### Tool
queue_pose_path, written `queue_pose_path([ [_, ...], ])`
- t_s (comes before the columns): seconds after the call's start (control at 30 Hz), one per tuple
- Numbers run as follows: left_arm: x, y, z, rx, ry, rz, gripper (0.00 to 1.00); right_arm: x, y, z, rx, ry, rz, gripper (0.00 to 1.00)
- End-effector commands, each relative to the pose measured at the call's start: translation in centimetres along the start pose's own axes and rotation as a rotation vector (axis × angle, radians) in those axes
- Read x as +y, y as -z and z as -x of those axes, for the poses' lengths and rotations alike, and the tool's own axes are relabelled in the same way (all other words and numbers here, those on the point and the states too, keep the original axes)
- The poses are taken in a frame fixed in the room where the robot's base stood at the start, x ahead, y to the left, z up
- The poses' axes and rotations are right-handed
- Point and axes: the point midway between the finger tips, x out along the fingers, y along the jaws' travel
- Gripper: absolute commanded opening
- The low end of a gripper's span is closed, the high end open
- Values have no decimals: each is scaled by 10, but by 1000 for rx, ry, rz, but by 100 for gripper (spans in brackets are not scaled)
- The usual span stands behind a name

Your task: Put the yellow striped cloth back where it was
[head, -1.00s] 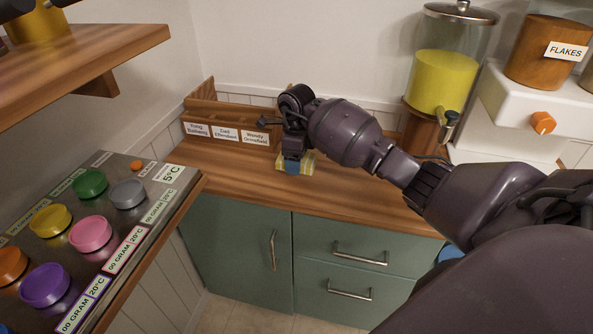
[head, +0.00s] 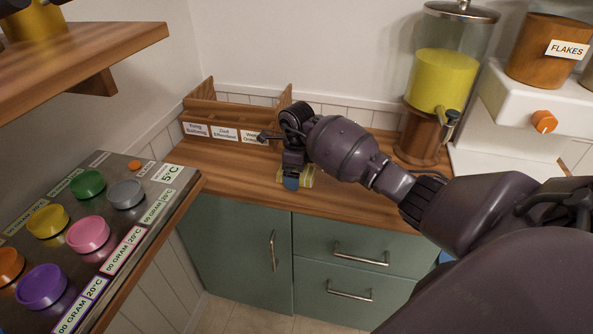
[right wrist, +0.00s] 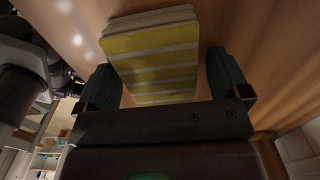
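The yellow striped cloth (right wrist: 155,62) is a folded stack with yellow and pale stripes. In the head view the cloth (head: 308,179) lies near the counter's front edge, partly hidden by my right gripper (head: 291,182). In the right wrist view my right gripper (right wrist: 163,75) is open, with its two dark fingers on either side of the cloth. A narrow gap shows between the cloth and the right-hand finger; the left-hand finger is very close to the cloth. My left gripper is not clearly seen in either view.
A wooden rack (head: 245,117) with name labels stands at the back of the counter (head: 225,183). A yellow-filled dispenser (head: 443,80) and a flakes dispenser (head: 545,52) stand right. A panel of coloured knobs (head: 125,225) is at the left, below a wooden shelf (head: 90,55).

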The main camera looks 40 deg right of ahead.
Motion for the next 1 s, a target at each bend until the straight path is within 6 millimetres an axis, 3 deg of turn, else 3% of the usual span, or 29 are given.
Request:
queue_pose_path([
  [0.37, 0, 9, -2, 17, -2, -2, 43, -1, 0, 8, -2, 3, 0, 94],
  [0.63, 0, 14, -2, 25, -2, -2, 43, -1, 0, 54, -2, 6, 1, 94],
  [1.0, -1, 0, 4, -5, 2, 1, 43, -1, 0, 112, -1, 3, 1, 94],
])
